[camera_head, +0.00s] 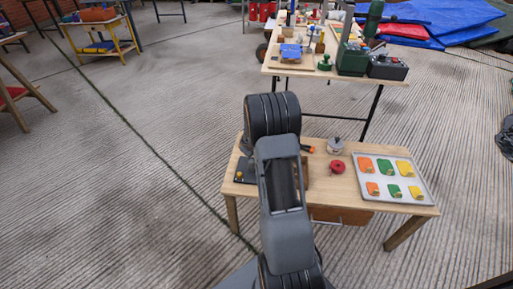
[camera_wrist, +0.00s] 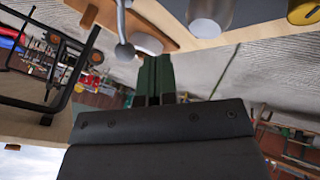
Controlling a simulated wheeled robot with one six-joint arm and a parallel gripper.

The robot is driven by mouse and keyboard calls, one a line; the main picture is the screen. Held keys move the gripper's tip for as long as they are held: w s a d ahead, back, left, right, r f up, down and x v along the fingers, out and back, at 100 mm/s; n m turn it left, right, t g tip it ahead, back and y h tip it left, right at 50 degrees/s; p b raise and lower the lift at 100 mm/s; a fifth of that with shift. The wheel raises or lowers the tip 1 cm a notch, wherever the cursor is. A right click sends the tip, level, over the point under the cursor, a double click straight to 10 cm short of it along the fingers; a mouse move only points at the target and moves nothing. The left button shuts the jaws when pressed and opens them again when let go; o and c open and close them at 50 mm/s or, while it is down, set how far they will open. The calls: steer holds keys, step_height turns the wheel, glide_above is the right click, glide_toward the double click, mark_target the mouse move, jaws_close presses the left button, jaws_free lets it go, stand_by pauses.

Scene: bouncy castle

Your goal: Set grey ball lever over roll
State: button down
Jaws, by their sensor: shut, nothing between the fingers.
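The grey ball lever (camera_wrist: 124,48) shows in the wrist view as a metal rod ending in a round ball, just left of the fingertips. My gripper (camera_wrist: 156,62) is shut and empty, its dark green fingers together. The ball looks close to the fingers, but I cannot tell whether they touch. A pale round disc (camera_wrist: 148,43) lies partly behind the fingers. In the head view my arm hides the gripper and the middle of the front table (camera_head: 392,204), and I cannot make out the lever there.
A metal cylinder (camera_wrist: 209,18) and a yellow round part (camera_wrist: 304,12) stand beyond the fingers. On the front table are a red knob (camera_head: 336,167), a grey lidded object (camera_head: 335,146) and a tray (camera_head: 408,198) of coloured pieces. A cluttered second table (camera_head: 390,80) stands behind.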

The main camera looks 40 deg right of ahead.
steer(key=shift+w+d+p, duration=0.25)
steer(key=shift+d+p, duration=0.25)
steer(key=shift+d, duration=0.55)
steer(key=shift+d+f, duration=0.1)
steer(key=shift+f, duration=0.05)
steer(key=shift+d, duration=0.1)
steer(key=shift+w+m+b, duration=0.15)
steer(key=shift+m+b, duration=0.25)
steer(key=shift+b, duration=0.25)
